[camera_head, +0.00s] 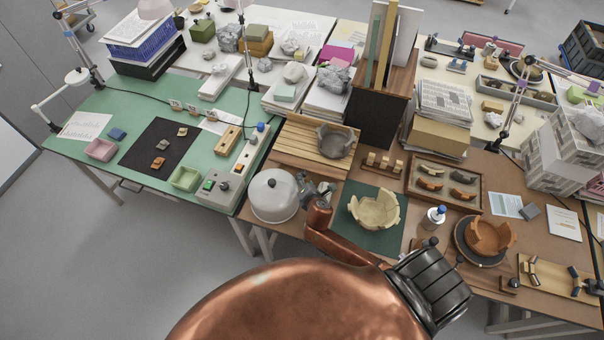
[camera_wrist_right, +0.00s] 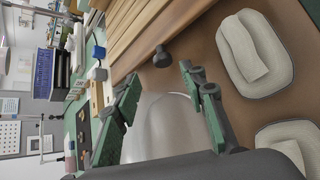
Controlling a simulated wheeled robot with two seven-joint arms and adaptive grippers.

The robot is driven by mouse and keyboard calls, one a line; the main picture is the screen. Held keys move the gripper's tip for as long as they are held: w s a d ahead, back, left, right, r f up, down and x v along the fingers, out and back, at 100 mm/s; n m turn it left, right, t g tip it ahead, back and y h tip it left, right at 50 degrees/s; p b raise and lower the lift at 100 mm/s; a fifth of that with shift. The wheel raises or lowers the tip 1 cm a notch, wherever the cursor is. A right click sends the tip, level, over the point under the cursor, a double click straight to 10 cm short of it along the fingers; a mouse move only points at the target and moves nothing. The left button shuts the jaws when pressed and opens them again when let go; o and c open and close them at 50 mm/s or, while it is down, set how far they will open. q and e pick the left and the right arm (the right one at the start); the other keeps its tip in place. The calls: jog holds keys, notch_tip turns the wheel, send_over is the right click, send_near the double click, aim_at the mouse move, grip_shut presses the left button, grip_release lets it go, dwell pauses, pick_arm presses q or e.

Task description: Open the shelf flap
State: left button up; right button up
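No part is plainly a shelf flap. The likeliest candidates are the slatted wooden panel (camera_head: 306,139), with a grey bowl (camera_head: 336,141) on it, and the black cabinet (camera_head: 374,119) with a wooden top behind it. My right gripper (camera_head: 318,189) is just right of a white dome (camera_head: 272,204), near the panel's front edge. In the right wrist view its green fingers (camera_wrist_right: 160,76) are spread, with nothing between the tips. Beyond them are a dark round knob (camera_wrist_right: 161,56) and the panel's slats (camera_wrist_right: 165,22); the knob's mounting is unclear. My left gripper is out of view.
A green mat (camera_head: 377,238) bears a pale broken bowl (camera_head: 374,209). A bottle (camera_head: 434,218) and an orange broken bowl (camera_head: 490,236) stand to its right. A tray of sherds (camera_head: 413,184) lies behind. Floor is free at lower left.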

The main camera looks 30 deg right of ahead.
aim_at(304, 175)
jog(key=x, duration=0.4)
jog(key=shift+d+f, duration=0.1)
jog(key=shift+d, duration=0.25)
jog(key=shift+w+d+f+b, duration=0.2)
jog(key=shift+w+f+b, duration=0.2)
jog(key=shift+w, duration=0.15)
jog(key=c, duration=1)
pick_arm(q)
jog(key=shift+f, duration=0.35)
pick_arm(e)
grip_shut()
